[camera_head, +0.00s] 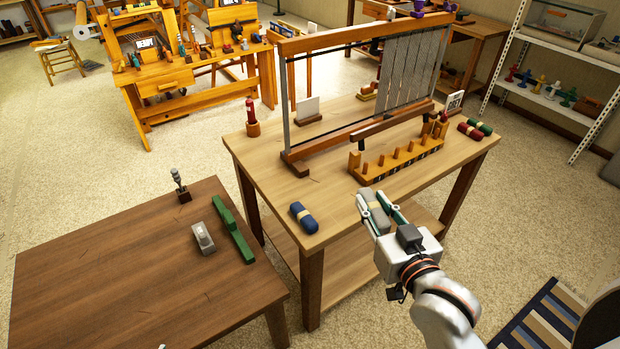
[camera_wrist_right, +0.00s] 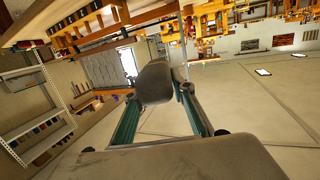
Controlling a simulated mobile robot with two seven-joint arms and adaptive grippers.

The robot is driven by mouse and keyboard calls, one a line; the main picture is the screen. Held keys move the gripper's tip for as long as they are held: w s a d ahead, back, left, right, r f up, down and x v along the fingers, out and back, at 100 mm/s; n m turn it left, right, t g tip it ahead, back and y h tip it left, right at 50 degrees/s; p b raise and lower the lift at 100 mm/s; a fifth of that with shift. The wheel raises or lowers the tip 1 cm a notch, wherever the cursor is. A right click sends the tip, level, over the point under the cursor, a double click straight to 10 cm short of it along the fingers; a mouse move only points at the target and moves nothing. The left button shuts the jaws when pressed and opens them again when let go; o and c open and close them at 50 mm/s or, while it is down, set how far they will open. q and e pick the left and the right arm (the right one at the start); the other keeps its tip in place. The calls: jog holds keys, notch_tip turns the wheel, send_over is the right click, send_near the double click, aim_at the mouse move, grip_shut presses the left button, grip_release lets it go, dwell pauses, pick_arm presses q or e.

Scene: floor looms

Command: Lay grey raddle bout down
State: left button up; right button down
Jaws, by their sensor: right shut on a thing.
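My right gripper (camera_head: 377,206) is shut on the grey bout (camera_head: 376,221), a grey bundle with a pale band, near the front edge of the light wooden table (camera_head: 335,190). In the head view I cannot tell how high it is held. In the right wrist view the grey bout (camera_wrist_right: 156,82) sits between the green fingers of the gripper (camera_wrist_right: 158,92). A blue bout (camera_head: 304,218) with a pale band lies on the table's front left corner. Red (camera_head: 470,131) and green (camera_head: 481,127) bouts lie at the right end.
A pegged wooden rack (camera_head: 398,162) and an upright loom frame (camera_head: 287,105) stand on the table. A red bottle-like thing (camera_head: 252,118) stands at the left edge. A dark table (camera_head: 130,265) at left bears a green bar (camera_head: 231,228). Table top between blue bout and rack is clear.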

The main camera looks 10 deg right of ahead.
jog(key=w+a+f+n+y, duration=0.2)
jog(key=w+a+y, duration=0.15)
jog(key=w, duration=0.65)
jog(key=r+n+g+y, duration=0.1)
jog(key=r+n+y, duration=0.1)
send_over(324, 211)
jog(key=shift+f, duration=0.15)
notch_tip(324, 211, down, 16)
jog(key=b, duration=0.4)
jog(key=shift+r, duration=0.25)
jog(key=shift+f+b, duration=0.5)
jog(key=shift+f, duration=1.55)
jog(key=shift+f, duration=0.2)
jog(key=c, duration=1.7)
grip_release()
